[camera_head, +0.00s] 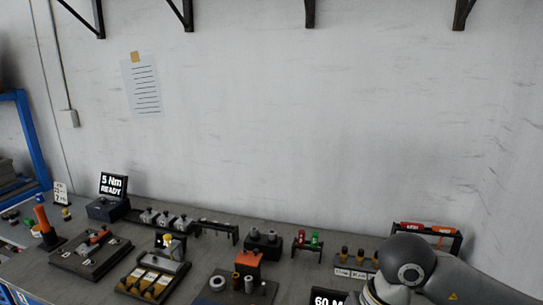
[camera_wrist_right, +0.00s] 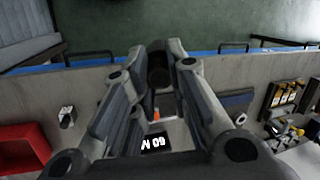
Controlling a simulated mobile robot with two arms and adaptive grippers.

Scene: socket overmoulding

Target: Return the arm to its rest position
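My right arm (camera_head: 412,262) shows at the bottom right of the head view, bent low over the right end of the bench; its gripper is out of that view. In the right wrist view my right gripper (camera_wrist_right: 168,62) fills the middle. Its two fingers lean towards each other, and their tips are close together with a dark round shape between or on them. I cannot tell whether they hold anything. The fingers are above the bench's edge, with green floor beyond. My left arm and gripper are in neither view.
The bench holds a "5 Nm READY" display (camera_head: 113,184), an orange-handled tool (camera_head: 42,218), a fixture plate (camera_head: 75,262) and a rack with red and orange items (camera_head: 425,230). A "60" display (camera_wrist_right: 153,143) and a red bin (camera_wrist_right: 25,148) show in the wrist view.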

